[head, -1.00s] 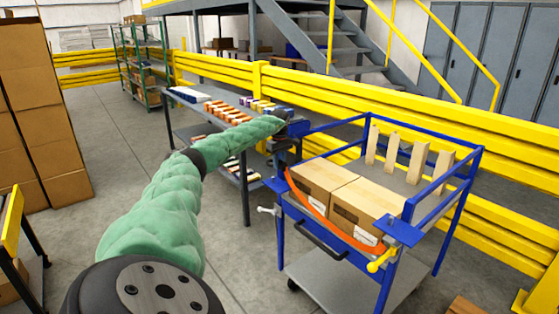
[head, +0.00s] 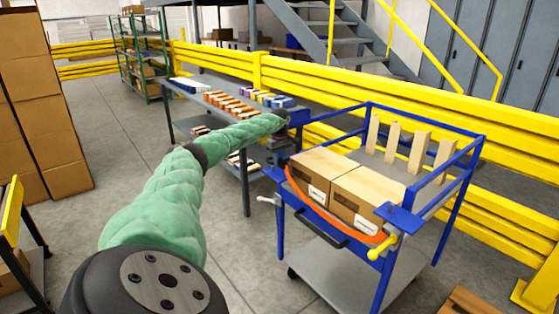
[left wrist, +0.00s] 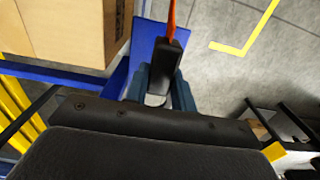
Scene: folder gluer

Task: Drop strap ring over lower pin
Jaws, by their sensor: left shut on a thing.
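My left gripper (head: 277,156) is at the near left corner of the blue cart, beside a small blue corner plate (head: 273,174). In the left wrist view its jaws (left wrist: 160,90) are shut on a black end piece (left wrist: 171,55), with the orange strap (left wrist: 171,20) running from it. This piece is above or against the blue plate (left wrist: 145,42); I cannot tell if they touch. In the head view the strap (head: 325,219) curves across the front of two cartons to a yellow handle (head: 381,248). The ring's hole and the lower pin cannot be made out. My right gripper is not in view.
Two cartons (head: 312,180) fill the front of the cart's top (head: 398,172); several wooden posts (head: 417,148) stand behind. A grey table (head: 180,84) with small coloured items is behind my left arm. Yellow rails (head: 345,87) run behind the cart.

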